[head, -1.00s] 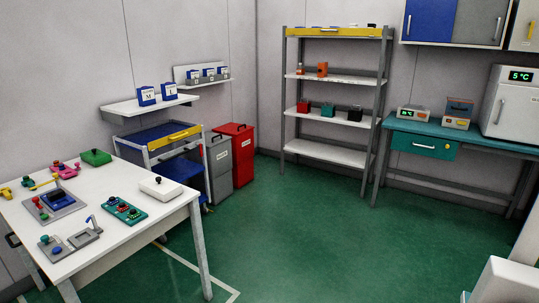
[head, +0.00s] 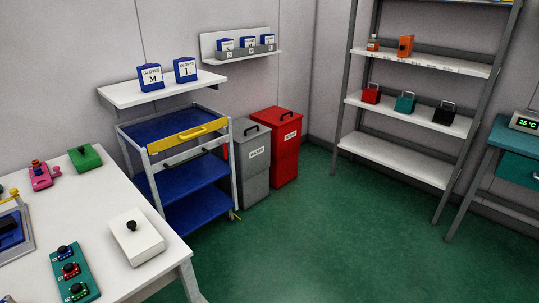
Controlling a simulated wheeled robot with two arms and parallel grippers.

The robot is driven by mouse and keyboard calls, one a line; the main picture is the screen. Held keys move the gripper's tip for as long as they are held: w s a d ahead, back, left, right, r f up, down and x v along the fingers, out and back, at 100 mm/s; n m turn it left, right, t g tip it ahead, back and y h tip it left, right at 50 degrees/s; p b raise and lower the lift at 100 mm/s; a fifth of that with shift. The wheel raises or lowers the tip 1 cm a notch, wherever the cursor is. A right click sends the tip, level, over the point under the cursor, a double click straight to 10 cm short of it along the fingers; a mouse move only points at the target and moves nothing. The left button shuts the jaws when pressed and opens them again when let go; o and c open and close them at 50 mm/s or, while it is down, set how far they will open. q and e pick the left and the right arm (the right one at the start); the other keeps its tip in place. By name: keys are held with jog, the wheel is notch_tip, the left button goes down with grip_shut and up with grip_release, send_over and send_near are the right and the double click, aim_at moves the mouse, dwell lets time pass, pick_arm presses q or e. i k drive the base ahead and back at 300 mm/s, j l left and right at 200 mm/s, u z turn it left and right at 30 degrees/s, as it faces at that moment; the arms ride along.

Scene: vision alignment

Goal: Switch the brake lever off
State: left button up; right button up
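No part that I can clearly tell to be the brake lever shows. A blue trolley (head: 183,182) with a grey frame and a yellow drawer front (head: 188,137) stands against the wall. Neither of my grippers is in view.
A teal button box (head: 75,272), a white box (head: 137,237) and a green box (head: 85,157) lie on the table. Grey (head: 252,165) and red (head: 280,146) bins stand right of the trolley. A shelf rack (head: 400,166) stands farther right. The green floor (head: 300,250) between is clear.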

aim_at(224, 144)
jog(key=i+l+u, duration=0.3)
jog(key=i, duration=0.15)
jog(key=i+l+u, duration=0.4)
jog(key=i+l, duration=0.3)
jog(key=i, duration=0.35)
jog(key=i+l+u, duration=0.15)
jog(key=i+l, duration=0.3)
jog(key=i, duration=0.3)
jog(key=i+l+u, duration=0.1)
jog(key=i+l, duration=0.4)
jog(key=i, duration=0.2)
